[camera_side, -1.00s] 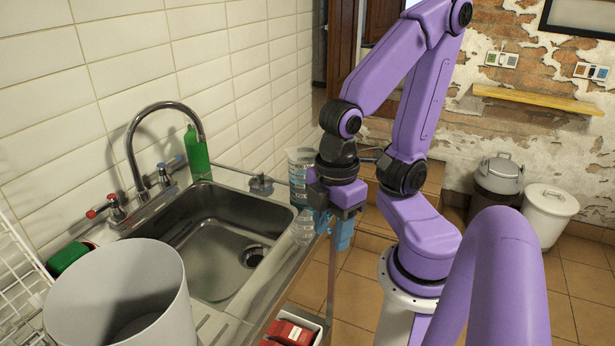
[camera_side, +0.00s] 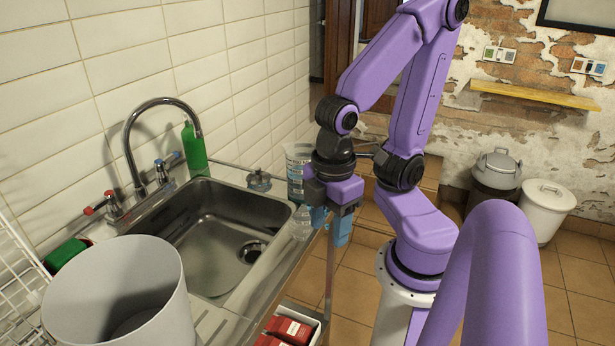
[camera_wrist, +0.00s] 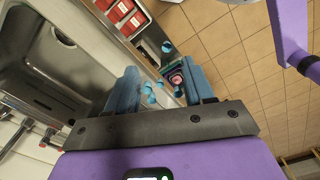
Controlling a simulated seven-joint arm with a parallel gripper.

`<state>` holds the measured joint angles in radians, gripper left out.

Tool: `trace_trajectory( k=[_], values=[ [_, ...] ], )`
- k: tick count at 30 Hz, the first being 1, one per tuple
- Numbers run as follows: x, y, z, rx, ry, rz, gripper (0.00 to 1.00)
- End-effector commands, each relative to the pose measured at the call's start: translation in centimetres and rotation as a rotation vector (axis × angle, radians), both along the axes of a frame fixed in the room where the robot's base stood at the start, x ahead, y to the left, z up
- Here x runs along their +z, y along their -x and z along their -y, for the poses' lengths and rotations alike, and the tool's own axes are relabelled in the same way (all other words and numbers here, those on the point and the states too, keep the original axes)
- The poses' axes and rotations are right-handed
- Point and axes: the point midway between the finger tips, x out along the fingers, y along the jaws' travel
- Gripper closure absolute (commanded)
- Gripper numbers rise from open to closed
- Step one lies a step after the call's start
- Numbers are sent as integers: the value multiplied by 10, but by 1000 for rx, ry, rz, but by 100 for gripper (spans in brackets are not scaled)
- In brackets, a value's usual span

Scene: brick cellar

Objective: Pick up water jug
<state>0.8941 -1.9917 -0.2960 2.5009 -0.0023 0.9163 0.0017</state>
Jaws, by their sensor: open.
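A clear plastic vessel with blue markings (camera_side: 297,160), which looks like the water jug, stands by the wall at the far right end of the counter in the side view. My gripper partly hides it. A clear lower piece (camera_side: 301,226) shows beside the fingers; I cannot tell if it belongs to the same vessel. My gripper (camera_side: 329,222) is open, its blue fingers pointing down at the counter's right edge, just in front of the vessel. In the wrist view the gap between the fingers (camera_wrist: 158,88) shows small light-blue pieces and a dark item with red, and no clear jug outline.
A steel sink (camera_side: 210,235) with a tap (camera_side: 128,140) and a green bottle (camera_side: 194,150) lies left. A large white pot (camera_side: 60,295) stands in front. Red packets (camera_side: 288,330) sit below the counter's edge. Lidded bins (camera_side: 546,205) stand on the open floor at right.

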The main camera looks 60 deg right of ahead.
Motion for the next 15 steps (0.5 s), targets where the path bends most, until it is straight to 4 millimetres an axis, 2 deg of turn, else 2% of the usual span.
trace_trajectory(
  k=[5,15],
  values=[
    [-16,-12,7,0,135,-23,47],
    [-62,-49,39,30,592,-108,47]
  ],
)
